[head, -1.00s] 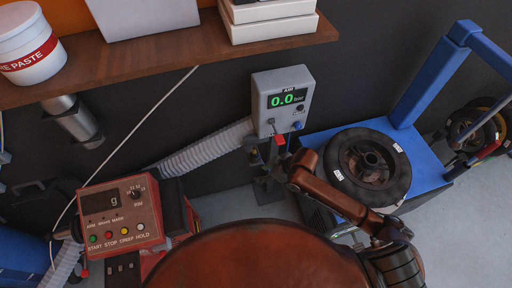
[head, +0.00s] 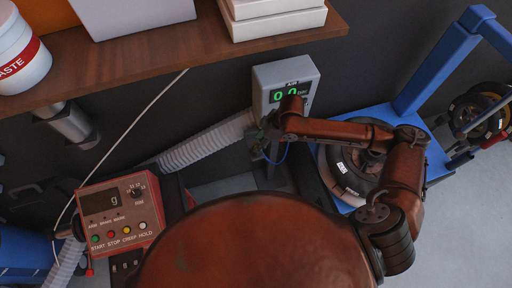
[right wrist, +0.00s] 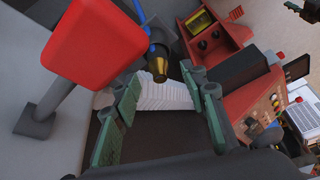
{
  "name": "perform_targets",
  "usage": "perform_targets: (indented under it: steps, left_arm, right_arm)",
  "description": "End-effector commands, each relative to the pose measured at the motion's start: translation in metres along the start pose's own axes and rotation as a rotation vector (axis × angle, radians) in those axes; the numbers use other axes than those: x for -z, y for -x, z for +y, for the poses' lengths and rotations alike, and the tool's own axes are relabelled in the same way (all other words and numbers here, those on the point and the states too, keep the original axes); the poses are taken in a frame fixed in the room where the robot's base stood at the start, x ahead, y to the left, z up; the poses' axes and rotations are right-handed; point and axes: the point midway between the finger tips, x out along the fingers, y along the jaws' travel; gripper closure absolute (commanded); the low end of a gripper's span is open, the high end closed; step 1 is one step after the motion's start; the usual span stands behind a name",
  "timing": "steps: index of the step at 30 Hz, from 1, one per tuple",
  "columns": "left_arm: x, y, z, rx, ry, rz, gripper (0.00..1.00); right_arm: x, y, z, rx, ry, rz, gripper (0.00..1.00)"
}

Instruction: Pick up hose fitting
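The hose fitting (right wrist: 159,67) is a brass-coloured piece on the end of a blue hose (right wrist: 142,14). In the right wrist view it sits just beyond and between the fingertips of my right gripper (right wrist: 160,80), which is open with its green-padded fingers apart. I see no finger touching the fitting. In the head view my right gripper (head: 270,126) is in front of the lower part of the grey air box (head: 267,75). The blue hose (head: 278,160) hangs below it, and the fitting is hidden there. My left gripper is not in view.
A red block on a dark stand (right wrist: 95,40) stands close beside the fingers in the right wrist view. A tyre (head: 350,175) lies on a blue lift right of the air box. A red control box (head: 118,212) and a shelf (head: 180,52) are at left.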

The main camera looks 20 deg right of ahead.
Motion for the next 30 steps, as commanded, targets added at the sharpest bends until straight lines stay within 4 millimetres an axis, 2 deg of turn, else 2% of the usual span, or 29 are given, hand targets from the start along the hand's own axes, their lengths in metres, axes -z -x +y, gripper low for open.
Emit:
perform_targets:
  steps: [2, 6, 14, 30]
  left_arm:
    - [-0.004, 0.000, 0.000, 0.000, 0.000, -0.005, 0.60]
    - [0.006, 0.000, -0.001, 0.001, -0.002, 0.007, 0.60]
    - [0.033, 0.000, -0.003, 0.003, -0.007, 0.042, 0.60]
    - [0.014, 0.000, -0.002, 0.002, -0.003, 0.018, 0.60]
  right_arm:
    - [0.001, -0.013, 0.000, 0.002, -0.001, -0.001, 0.60]
    - [0.001, -0.027, 0.000, 0.000, 0.001, 0.000, 0.60]
    - [0.002, -0.030, 0.001, 0.001, 0.004, 0.000, 0.60]
    - [0.002, -0.030, 0.001, 0.001, 0.004, 0.000, 0.97]
